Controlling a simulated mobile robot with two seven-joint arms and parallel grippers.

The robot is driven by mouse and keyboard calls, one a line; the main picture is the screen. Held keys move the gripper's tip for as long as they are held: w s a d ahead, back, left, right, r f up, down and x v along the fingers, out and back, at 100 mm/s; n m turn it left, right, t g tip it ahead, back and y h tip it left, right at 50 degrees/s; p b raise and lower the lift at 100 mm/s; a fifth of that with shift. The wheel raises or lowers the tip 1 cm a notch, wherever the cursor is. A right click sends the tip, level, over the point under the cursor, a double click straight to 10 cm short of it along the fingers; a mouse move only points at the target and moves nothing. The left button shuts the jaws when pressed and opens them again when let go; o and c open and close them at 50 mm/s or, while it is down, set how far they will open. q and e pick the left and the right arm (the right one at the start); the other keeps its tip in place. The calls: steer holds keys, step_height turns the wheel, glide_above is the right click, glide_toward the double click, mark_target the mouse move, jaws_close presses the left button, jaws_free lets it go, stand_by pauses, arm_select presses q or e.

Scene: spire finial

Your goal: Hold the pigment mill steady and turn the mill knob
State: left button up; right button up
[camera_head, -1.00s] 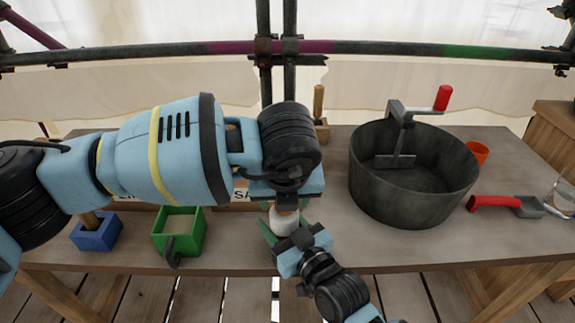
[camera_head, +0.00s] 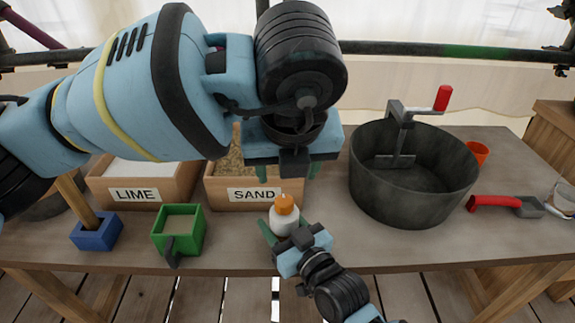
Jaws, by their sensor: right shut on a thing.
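The pigment mill (camera_head: 283,222) is a small white body standing upright near the table's front edge. Its orange mill knob (camera_head: 285,204) sits on top and is in plain view. My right gripper (camera_head: 285,230) comes from the front and is shut on the white body, with its green fingers on either side. My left gripper (camera_head: 288,171) hangs above and behind the knob in the picture. Its green fingertips are apart with nothing between them, so it is open. It is clear of the knob.
The LIME box (camera_head: 135,195) and SAND box (camera_head: 255,195) stand behind. A green box (camera_head: 180,233) and a blue block (camera_head: 97,232) are at left. A large dark tub (camera_head: 405,195) with a crank stands right. A red-handled trowel (camera_head: 495,202) lies beyond it.

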steer(key=o, duration=1.1)
steer(key=shift+s+d, duration=0.1)
steer(key=v, duration=1.2)
steer(key=shift+f, duration=0.1)
